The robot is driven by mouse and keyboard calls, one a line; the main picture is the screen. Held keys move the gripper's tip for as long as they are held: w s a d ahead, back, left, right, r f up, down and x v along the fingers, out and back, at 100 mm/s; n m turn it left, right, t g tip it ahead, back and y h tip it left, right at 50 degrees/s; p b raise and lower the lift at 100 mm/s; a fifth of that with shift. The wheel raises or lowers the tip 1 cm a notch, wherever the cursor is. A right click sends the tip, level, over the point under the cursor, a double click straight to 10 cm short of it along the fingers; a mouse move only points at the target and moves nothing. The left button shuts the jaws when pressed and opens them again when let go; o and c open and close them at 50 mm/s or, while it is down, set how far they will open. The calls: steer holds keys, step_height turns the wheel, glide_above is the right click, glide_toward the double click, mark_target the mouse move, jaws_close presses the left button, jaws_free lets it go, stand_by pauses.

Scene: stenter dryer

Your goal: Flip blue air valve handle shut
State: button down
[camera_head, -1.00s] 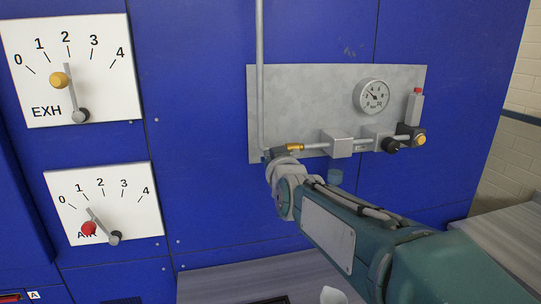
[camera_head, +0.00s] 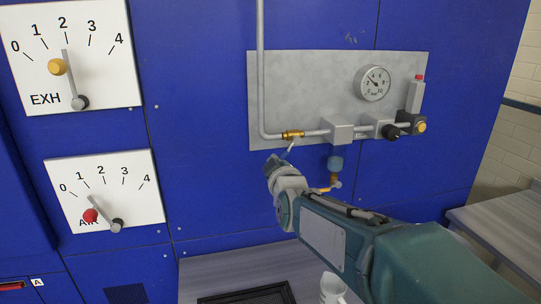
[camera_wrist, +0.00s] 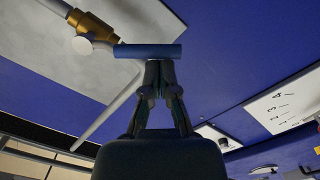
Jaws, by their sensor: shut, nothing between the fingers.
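The brass air valve (camera_head: 293,134) sits on the grey pipe, just right of its bend, at the lower left of the panel. Its blue handle (camera_head: 287,152) hangs down and slightly left from the valve, crosswise to the horizontal pipe. My gripper (camera_head: 271,163) is just below and left of the handle, partly hidden by my wrist. In the wrist view, the brass valve (camera_wrist: 92,32) is at upper left and the blue handle (camera_wrist: 148,51) reaches right from it. My gripper (camera_wrist: 158,68) is shut and empty, its tips against or very near the handle; contact is unclear.
The grey panel (camera_head: 280,85) carries a pressure gauge (camera_head: 375,83), a blue-bowled filter (camera_head: 335,163) and a black knob (camera_head: 390,132). EXH (camera_head: 100,85) and AIR (camera_head: 140,200) dials are at left. A grey worktop (camera_head: 215,275) with a white mug (camera_head: 331,287) lies below.

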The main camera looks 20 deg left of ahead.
steer(key=w+d+f+n, duration=0.3)
steer(key=n, duration=0.6)
steer(key=shift+d+f+t, duration=0.3)
steer(key=shift+f, duration=0.1)
steer(key=shift+n, duration=0.3)
steer(key=shift+s, duration=0.1)
